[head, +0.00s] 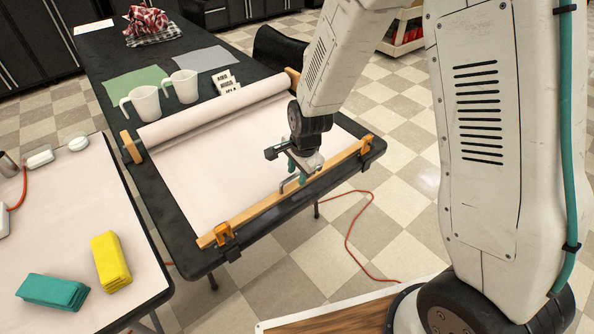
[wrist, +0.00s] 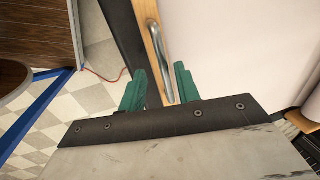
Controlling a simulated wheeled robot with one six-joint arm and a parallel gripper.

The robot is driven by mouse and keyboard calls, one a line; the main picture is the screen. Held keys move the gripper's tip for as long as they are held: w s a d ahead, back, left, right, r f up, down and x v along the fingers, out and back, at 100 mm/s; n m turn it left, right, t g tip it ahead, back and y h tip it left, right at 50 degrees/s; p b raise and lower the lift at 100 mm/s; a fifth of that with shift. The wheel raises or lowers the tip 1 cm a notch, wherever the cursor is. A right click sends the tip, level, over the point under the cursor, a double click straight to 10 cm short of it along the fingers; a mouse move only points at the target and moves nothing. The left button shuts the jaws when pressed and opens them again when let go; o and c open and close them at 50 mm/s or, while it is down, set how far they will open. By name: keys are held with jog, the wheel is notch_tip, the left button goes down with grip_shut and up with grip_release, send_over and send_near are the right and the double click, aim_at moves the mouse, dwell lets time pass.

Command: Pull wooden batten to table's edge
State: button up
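The wooden batten (head: 255,208) lies across the black table (head: 181,236) along its near edge, at the end of a pale sheet (head: 205,185). In the wrist view the batten (wrist: 154,75) carries a grey metal handle (wrist: 159,50). My gripper (head: 293,176) is over the middle of the batten. In the wrist view its two teal fingers (wrist: 160,80) are apart, with the handle's near end between them. I see gaps on both sides of the handle. Contact at the fingertips cannot be told.
Orange clamps (head: 225,238) sit at the batten's ends. The sheet's roll (head: 215,112) lies farther back, with white mugs (head: 144,104) behind it. A red cable (head: 350,240) lies on the floor.

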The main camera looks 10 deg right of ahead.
jog(key=shift+r, duration=0.1)
notch_tip(320, 180, up, 8)
jog(key=s, duration=0.1)
jog(key=shift+s+d+f, duration=0.2)
jog(key=shift+d+f, duration=0.05)
jog(key=shift+d, duration=0.1)
dwell(0.3)
